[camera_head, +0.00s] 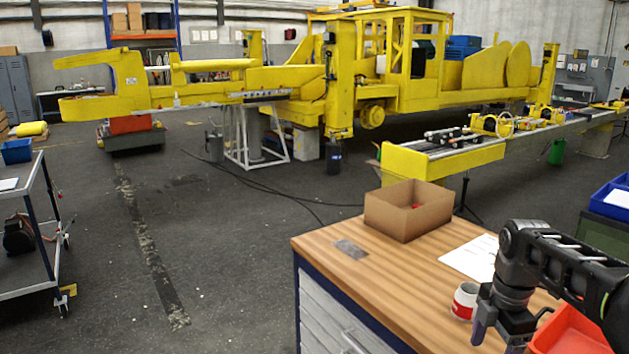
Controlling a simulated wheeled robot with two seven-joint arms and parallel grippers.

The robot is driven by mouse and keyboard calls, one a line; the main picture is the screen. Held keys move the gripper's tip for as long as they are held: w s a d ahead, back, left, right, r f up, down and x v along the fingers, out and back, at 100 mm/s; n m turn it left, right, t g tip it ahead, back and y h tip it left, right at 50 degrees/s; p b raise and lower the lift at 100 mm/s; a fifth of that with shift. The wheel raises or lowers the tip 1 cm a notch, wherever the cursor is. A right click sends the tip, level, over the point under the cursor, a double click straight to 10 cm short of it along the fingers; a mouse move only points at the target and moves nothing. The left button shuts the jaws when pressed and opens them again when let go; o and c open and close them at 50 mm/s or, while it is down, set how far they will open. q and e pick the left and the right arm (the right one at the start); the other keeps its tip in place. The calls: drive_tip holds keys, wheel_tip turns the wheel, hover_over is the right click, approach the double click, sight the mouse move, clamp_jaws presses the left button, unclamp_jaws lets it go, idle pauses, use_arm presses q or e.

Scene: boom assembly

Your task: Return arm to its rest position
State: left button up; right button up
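My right arm (560,256) comes in from the right edge and reaches over the wooden workbench (345,285). My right gripper (500,335) points down at the bottom right, close to a white and red mug (465,301). The lower part of the gripper runs near the frame's bottom edge, and whether its fingers are apart is unclear. My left arm and gripper are not in view.
An open cardboard box (408,222) stands at the bench's back, with white paper (470,258) beside it. A red-orange bin (570,332) is under my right arm. A yellow machine (400,85) fills the background. A cart (35,235) stands left; the floor between is open.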

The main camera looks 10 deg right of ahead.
drive_tip(key=a+f+m+y+b, duration=0.1)
drive_tip(key=a+f+m, duration=0.2)
drive_tip(key=a+f, duration=0.5)
drive_tip(key=a+f+m+y+b, duration=0.15)
drive_tip(key=a+f, duration=0.35)
drive_tip(key=f, duration=0.7)
drive_tip(key=a+f+m, duration=0.4)
drive_tip(key=a+f, duration=0.2)
drive_tip(key=f, duration=0.4)
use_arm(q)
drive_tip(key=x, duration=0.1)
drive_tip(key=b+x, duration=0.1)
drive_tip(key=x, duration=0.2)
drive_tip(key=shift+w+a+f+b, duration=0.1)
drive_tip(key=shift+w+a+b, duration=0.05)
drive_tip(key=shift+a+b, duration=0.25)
use_arm(e)
drive_tip(key=s+a+f+m, duration=0.5)
drive_tip(key=s+a+f, duration=0.1)
drive_tip(key=s, duration=0.4)
drive_tip(key=s+a+f+m+y, duration=0.1)
drive_tip(key=s+a+f+m, duration=0.5)
drive_tip(key=s+f, duration=0.2)
drive_tip(key=shift+s+a+f, duration=0.15)
drive_tip(key=shift+s+a, duration=0.15)
drive_tip(key=shift+s, duration=0.75)
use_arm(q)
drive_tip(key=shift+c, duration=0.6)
